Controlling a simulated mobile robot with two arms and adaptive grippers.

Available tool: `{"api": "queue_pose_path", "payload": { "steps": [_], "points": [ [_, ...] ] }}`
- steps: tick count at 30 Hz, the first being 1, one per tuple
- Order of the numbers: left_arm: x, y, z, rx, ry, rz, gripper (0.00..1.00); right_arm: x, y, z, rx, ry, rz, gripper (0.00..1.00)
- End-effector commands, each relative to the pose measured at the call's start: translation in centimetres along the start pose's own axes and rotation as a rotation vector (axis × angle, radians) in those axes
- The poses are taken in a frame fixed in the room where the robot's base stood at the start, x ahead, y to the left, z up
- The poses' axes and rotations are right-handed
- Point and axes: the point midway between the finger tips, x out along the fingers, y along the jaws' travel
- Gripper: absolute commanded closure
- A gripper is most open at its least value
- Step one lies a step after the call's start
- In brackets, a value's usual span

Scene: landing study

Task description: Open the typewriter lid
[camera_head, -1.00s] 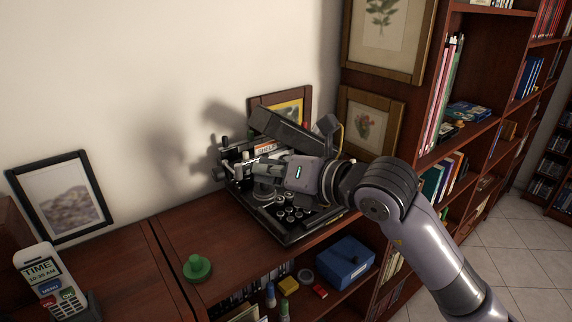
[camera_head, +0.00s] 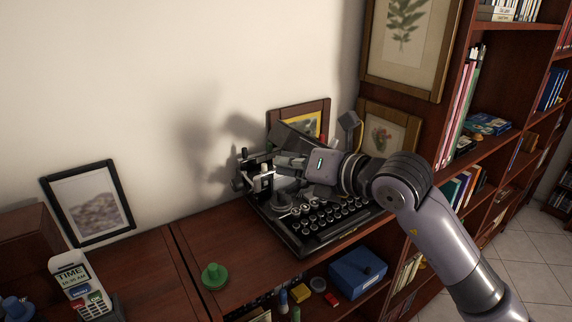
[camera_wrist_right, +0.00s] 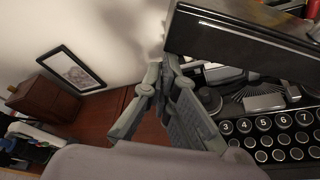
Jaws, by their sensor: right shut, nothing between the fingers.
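The black typewriter (camera_head: 312,240) stands on the wooden cabinet top against the wall, its keys bare. Its dark lid (camera_head: 288,136) is raised and tilted over the back of the machine. The lid also shows as a dark slab in the wrist view (camera_wrist_right: 245,48), above the keys and type basket. My right gripper (camera_head: 282,161) reaches in from the right over the typewriter, close under the lid. In the wrist view its grey fingers (camera_wrist_right: 164,68) are shut and empty, near the lid's left end; I cannot tell whether they touch it. My left gripper is not in view.
A green knob-like object (camera_head: 214,276) sits on the cabinet top left of the typewriter. A phone (camera_head: 90,290) and a framed picture (camera_head: 85,205) are farther left. Small frames stand behind the typewriter. A bookshelf (camera_head: 490,150) stands at right.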

Motion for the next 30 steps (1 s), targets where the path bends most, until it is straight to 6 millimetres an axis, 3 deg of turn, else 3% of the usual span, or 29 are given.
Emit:
{"api": "queue_pose_path", "payload": {
  "steps": [8,16,24,30],
  "points": [
    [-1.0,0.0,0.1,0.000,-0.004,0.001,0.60,-1.2,0.8,3.7,0.123,-0.003,0.043,1.00],
    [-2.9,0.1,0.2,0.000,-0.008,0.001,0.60,-3.4,0.8,9.9,0.347,-0.004,0.121,1.00],
    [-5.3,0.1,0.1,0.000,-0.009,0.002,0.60,-5.6,-1.0,16.1,0.587,-0.003,0.203,1.00],
    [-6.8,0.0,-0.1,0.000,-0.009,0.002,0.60,-6.8,-3.0,19.6,0.740,-0.002,0.256,1.00]
  ]
}}
